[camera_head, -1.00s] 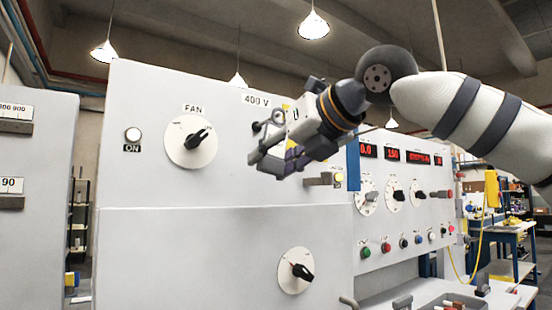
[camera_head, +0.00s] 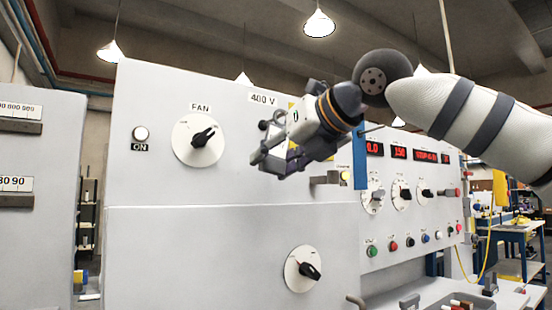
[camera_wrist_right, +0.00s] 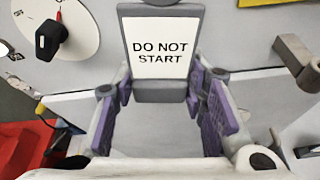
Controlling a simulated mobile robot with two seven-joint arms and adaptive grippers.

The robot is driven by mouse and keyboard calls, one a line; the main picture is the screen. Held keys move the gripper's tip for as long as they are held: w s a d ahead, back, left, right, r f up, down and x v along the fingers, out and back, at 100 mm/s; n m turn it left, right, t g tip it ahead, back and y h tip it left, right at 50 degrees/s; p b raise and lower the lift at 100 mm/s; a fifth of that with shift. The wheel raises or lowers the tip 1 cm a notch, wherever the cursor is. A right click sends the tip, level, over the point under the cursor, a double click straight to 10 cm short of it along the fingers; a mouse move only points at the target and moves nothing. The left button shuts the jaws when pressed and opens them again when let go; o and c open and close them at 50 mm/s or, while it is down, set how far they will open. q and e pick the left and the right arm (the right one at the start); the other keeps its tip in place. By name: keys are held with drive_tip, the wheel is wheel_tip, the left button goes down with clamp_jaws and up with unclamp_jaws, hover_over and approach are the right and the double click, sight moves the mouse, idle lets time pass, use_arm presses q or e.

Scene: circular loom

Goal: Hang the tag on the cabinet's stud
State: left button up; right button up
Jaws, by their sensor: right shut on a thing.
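The tag (camera_wrist_right: 160,48) is a white plate in a grey frame reading "DO NOT START". In the right wrist view it stands beyond the fingers, with its grey lower tab (camera_wrist_right: 160,94) between the fingertips. My right gripper (camera_head: 272,160) is shut on the tag, in front of the upper cabinet panel (camera_head: 237,180), below the "400 V" label; it also shows in the right wrist view (camera_wrist_right: 159,98). A small dark round part (camera_head: 263,125) shows beside the gripper; I cannot tell whether it is the stud. My left gripper is out of view.
The FAN dial (camera_head: 200,140) is left of the gripper. A bracket (camera_head: 325,181) projects from the panel just right of the fingers. A blue strip (camera_head: 360,165) and a panel of red displays (camera_head: 400,152) lie farther right. Clear panel lies below the gripper.

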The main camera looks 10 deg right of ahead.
drive_tip(key=shift+f, duration=0.1)
drive_tip(key=o, duration=1.4)
drive_tip(key=shift+c, duration=0.2)
drive_tip(key=v, duration=0.9)
drive_tip(key=shift+f, duration=0.4)
drive_tip(key=shift+s, duration=0.1)
